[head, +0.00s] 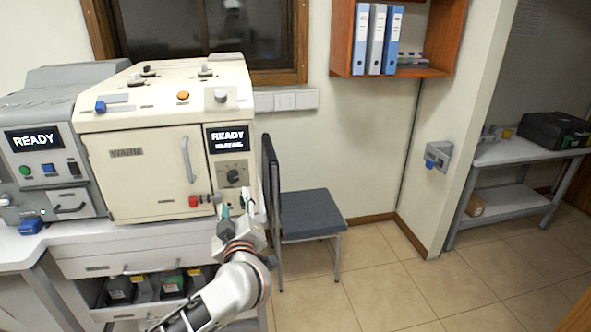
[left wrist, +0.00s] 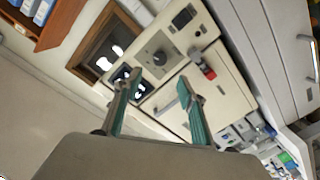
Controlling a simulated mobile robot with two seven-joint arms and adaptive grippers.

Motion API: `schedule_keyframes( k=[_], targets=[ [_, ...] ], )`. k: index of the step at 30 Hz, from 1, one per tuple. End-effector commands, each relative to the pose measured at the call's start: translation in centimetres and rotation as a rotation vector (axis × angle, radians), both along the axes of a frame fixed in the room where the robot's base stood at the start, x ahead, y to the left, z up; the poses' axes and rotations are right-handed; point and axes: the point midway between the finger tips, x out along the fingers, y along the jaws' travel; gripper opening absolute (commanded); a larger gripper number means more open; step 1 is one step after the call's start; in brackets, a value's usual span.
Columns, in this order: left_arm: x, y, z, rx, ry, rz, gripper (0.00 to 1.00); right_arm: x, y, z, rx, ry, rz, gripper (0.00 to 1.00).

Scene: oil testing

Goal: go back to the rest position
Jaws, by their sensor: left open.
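My left gripper (head: 234,205) is in the head view, in front of the right part of the cream oven-like machine (head: 130,195). Its fingers point up toward the machine's control panel and hold nothing. In the left wrist view the two green-padded fingers of my left gripper (left wrist: 158,90) stand apart with nothing between them. The machine front (left wrist: 175,62) lies beyond them, with its door shut. I cannot tell the exact gap between fingertips and panel. My right gripper is in neither view.
A grey machine (head: 45,160) stands at the left. Below are a drawer (head: 150,258) and a shelf with several bottles (head: 120,290). A dark chair (head: 308,212) stands right of the bench. Tiled floor (head: 400,285) is clear at the right, before a side table (head: 525,150).

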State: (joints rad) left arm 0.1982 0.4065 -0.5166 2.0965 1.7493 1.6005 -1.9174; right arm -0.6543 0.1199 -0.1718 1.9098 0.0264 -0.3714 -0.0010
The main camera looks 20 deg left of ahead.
Motion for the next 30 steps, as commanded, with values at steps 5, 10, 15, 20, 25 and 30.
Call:
schedule_keyframes(
  k=[5, 10, 15, 20, 25, 30],
  targets=[
    [-0.2, 0.1, 0.3, 0.016, -0.03, 0.002, 0.41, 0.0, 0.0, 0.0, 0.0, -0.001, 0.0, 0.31],
    [-1.8, -0.4, 2.0, 0.129, -0.199, -0.024, 0.41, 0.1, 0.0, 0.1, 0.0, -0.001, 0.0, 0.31],
    [-4.2, -4.4, 2.6, 0.322, -0.353, -0.175, 0.41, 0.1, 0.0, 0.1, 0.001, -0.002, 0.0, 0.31],
    [-6.3, -10.3, -1.3, 0.488, -0.338, -0.411, 0.41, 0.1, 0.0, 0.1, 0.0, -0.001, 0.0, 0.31],
    [-9.1, -15.8, -10.5, 0.601, -0.14, -0.682, 0.41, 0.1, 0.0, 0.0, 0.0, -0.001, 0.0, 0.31],
    [-13.4, -17.7, -21.3, 0.639, 0.151, -0.867, 0.41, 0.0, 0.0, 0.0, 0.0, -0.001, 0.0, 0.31]
  ],
)
